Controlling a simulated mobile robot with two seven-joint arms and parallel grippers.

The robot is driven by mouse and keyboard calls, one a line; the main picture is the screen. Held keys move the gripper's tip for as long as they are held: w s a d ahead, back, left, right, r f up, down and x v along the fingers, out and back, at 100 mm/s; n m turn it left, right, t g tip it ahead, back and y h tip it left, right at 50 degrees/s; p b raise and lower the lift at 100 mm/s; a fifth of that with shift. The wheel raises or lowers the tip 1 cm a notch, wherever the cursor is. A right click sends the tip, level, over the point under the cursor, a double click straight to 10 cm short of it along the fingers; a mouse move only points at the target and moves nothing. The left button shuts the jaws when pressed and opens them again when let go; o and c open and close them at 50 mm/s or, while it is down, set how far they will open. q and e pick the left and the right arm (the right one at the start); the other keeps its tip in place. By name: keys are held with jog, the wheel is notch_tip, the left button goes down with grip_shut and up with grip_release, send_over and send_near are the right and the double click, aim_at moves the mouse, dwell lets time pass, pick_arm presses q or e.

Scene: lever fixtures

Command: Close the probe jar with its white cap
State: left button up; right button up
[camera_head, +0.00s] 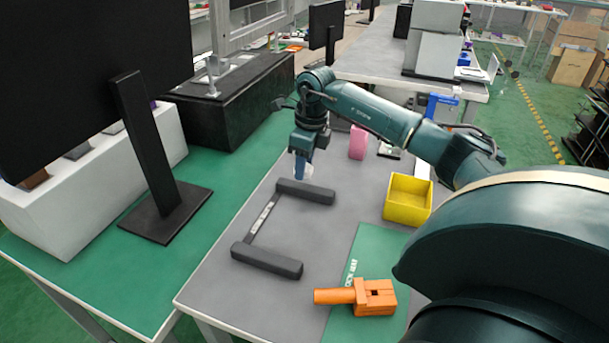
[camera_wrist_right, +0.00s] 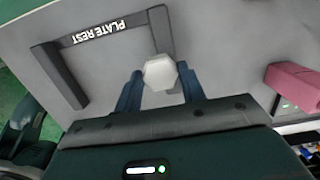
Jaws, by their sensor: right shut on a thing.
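My right gripper (camera_head: 301,165) points down at the far end of the grey table, beside the far bar of a dark frame. In the right wrist view its blue fingers (camera_wrist_right: 160,88) are shut on a white, faceted piece that looks like the white cap (camera_wrist_right: 160,71). In the head view the fingers mostly hide this piece. I cannot make out the probe jar in either view; it may be hidden below the cap or the gripper. My left gripper is not in view.
The dark plate rest (camera_head: 267,262) lies left of centre. An orange block with a handle (camera_head: 372,297) lies on a green mat (camera_head: 369,250). A yellow bin (camera_head: 408,198) and a pink block (camera_head: 358,142) stand to the right. A monitor stand (camera_head: 165,211) is at left.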

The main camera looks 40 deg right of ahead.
notch_tip(320, 180, up, 5)
jog(key=shift+r, duration=0.2)
dwell(0.3)
jog(key=s+a+f+n+g, duration=0.1)
jog(key=s+a+n, duration=0.2)
jog(key=a+n, duration=0.8)
jog(key=s+a+f+n+g, duration=0.1)
jog(key=s+a+n, duration=0.2)
jog(key=a+n, duration=0.9)
jog(key=shift+s+n+g+h, duration=0.2)
jog(key=shift+n+g+h, duration=0.1)
jog(key=shift+n, duration=3.5)
jog(key=shift+a, duration=0.1)
